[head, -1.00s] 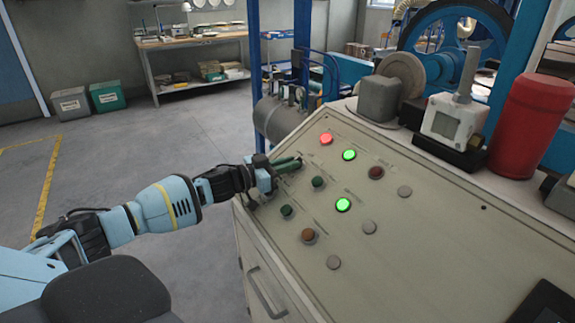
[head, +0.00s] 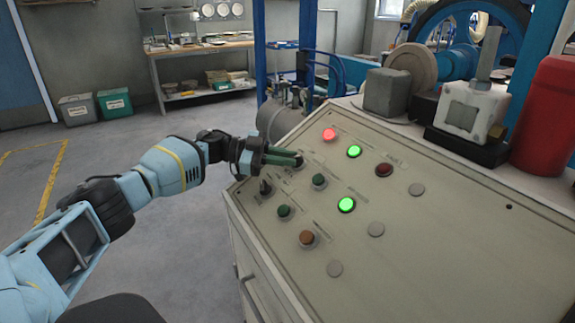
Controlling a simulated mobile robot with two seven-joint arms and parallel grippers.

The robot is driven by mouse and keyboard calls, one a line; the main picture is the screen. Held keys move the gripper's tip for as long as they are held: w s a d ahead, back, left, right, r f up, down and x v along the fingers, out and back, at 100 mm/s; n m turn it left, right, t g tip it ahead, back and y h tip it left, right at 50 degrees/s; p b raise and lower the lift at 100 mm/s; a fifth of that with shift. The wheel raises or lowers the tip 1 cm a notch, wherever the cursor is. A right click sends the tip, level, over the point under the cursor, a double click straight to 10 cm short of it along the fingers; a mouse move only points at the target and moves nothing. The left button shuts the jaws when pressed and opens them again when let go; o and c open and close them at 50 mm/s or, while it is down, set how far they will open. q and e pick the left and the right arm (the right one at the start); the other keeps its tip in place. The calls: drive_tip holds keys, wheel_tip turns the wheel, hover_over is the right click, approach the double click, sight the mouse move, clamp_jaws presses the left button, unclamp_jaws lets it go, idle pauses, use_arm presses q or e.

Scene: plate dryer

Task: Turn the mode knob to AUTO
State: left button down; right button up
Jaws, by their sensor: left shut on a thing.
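The sloped beige control panel (head: 430,240) fills the right half of the head view. My left gripper (head: 295,158) reaches in from the left, at the panel's upper left. Its green fingers are shut on a small dark knob (head: 299,163), mostly hidden between and behind the fingertips. I take this to be the mode knob; its pointer and the AUTO label cannot be read here. Another black selector knob (head: 265,187) stands free below the gripper, near the panel's left edge. My right gripper is not in view.
Near the fingers are a lit red lamp (head: 329,134), a lit green lamp (head: 354,151) and a dark green button (head: 319,181). Several other buttons lie to the right and below. A white boxy device (head: 470,108) and a red cylinder (head: 545,115) stand behind the panel.

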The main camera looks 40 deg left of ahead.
use_arm(q)
drive_tip(key=shift+f+m+g+b, duration=0.1)
drive_tip(key=shift+m+g+b, duration=0.2)
drive_tip(key=shift+m+g, duration=0.15)
drive_tip(key=c, duration=1.4)
unclamp_jaws()
drive_tip(key=shift+w, duration=0.1)
drive_tip(key=shift+c, duration=0.2)
drive_tip(key=shift+a, duration=0.1)
drive_tip(key=b+v, duration=0.1)
drive_tip(key=v, duration=0.5)
drive_tip(key=shift+a, duration=0.3)
drive_tip(key=shift+s+a, duration=0.4)
